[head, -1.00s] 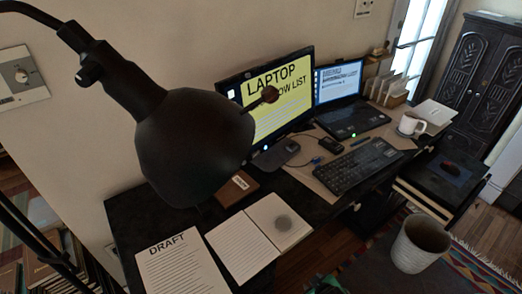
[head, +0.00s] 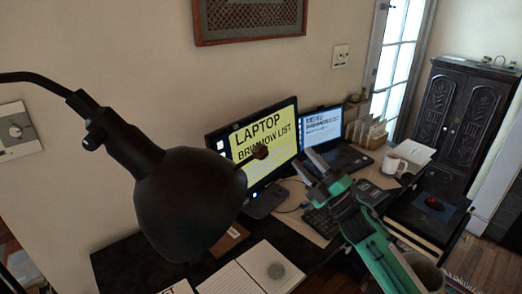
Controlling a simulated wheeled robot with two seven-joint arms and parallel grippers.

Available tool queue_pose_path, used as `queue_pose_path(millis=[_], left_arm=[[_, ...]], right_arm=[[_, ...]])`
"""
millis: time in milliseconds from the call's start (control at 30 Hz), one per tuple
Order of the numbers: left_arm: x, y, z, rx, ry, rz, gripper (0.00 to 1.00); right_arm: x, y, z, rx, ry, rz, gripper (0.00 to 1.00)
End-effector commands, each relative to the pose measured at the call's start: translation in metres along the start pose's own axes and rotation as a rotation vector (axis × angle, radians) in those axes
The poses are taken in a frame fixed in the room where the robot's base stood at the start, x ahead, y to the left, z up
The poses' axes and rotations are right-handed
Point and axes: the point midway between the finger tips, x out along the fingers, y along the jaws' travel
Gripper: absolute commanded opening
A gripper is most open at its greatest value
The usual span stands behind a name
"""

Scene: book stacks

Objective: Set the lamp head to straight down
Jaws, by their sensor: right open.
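The black lamp head (head: 190,205) hangs large at left centre from a curved dark arm (head: 35,77) that comes in from the left. Its neck slopes down to the right, so the shade looks tilted; its opening is hidden from me. A thin rod with a small brown knob (head: 260,152) sticks out from the shade's right side. My right gripper (head: 312,160), on a green arm from the lower right, is open and empty. It is to the right of the knob, apart from it in the picture. My left gripper is out of view.
Behind the lamp, a dark desk (head: 115,257) carries a yellow-screened monitor (head: 280,125), a laptop (head: 345,155), a keyboard (head: 318,222), a white mug (head: 393,164) and an open book (head: 255,270). A dark carved cabinet (head: 455,115) stands at the right.

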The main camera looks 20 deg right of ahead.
Motion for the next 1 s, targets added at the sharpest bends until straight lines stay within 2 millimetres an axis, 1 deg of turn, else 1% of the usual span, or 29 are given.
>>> queue_pose_path(millis=[33,67,100,200,300,400,533,600,700,867,1000], left_arm=[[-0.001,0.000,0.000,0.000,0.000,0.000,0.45],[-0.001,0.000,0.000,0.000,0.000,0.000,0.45],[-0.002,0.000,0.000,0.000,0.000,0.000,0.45],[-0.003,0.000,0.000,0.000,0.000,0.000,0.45],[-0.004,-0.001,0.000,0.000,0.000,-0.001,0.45],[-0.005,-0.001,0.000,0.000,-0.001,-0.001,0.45],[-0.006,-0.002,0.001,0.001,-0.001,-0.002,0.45],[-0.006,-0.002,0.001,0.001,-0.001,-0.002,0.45],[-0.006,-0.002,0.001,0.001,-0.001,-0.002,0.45],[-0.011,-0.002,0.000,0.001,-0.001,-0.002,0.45],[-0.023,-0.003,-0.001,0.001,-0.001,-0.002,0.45]], right_arm=[[0.014,0.031,-0.009,-0.095,0.100,0.057,0.44],[0.019,0.047,-0.017,-0.152,0.163,0.090,0.44],[0.025,0.067,-0.027,-0.229,0.245,0.132,0.44],[0.030,0.112,-0.054,-0.424,0.450,0.229,0.44],[0.027,0.147,-0.079,-0.620,0.653,0.313,0.44],[0.017,0.172,-0.098,-0.804,0.842,0.378,0.44],[0.000,0.191,-0.112,-0.987,1.040,0.429,0.44],[-0.007,0.196,-0.115,-1.055,1.114,0.442,0.44],[-0.013,0.199,-0.117,-1.110,1.179,0.452,0.44],[-0.013,0.200,-0.124,-1.130,1.207,0.456,0.44],[-0.004,0.197,-0.143,-1.126,1.206,0.458,0.44]])
